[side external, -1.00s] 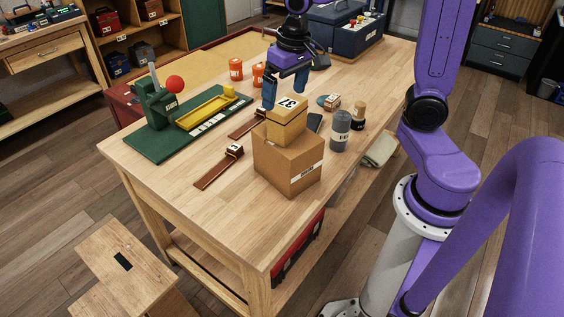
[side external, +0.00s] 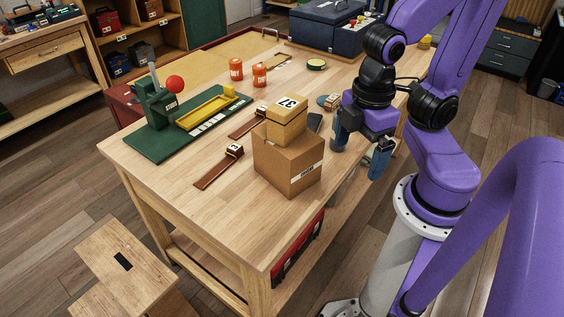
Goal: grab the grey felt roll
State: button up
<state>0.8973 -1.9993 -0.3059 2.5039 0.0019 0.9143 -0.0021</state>
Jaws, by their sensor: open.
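The grey felt roll (side external: 336,146) stands upright on the workbench, right of the cardboard box. Most of it is hidden behind my gripper's left finger, and only a small grey part shows low beside that finger. My gripper (side external: 359,160) is open with its blue fingers pointing down, at the bench's right edge. The left finger overlaps the roll in the picture; the right finger is out to the right of it. I cannot tell whether a finger touches the roll.
A cardboard box (side external: 287,171) with a smaller yellow-brown box (side external: 287,120) on top stands left of the roll. A small labelled block (side external: 332,102) is behind. A green board (side external: 184,135) with a red-knobbed press lies left. The bench's front left is clear.

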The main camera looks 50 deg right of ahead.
jog(key=shift+c, duration=1)
jog(key=shift+w+a, duration=0.1)
jog(key=shift+w, duration=0.05)
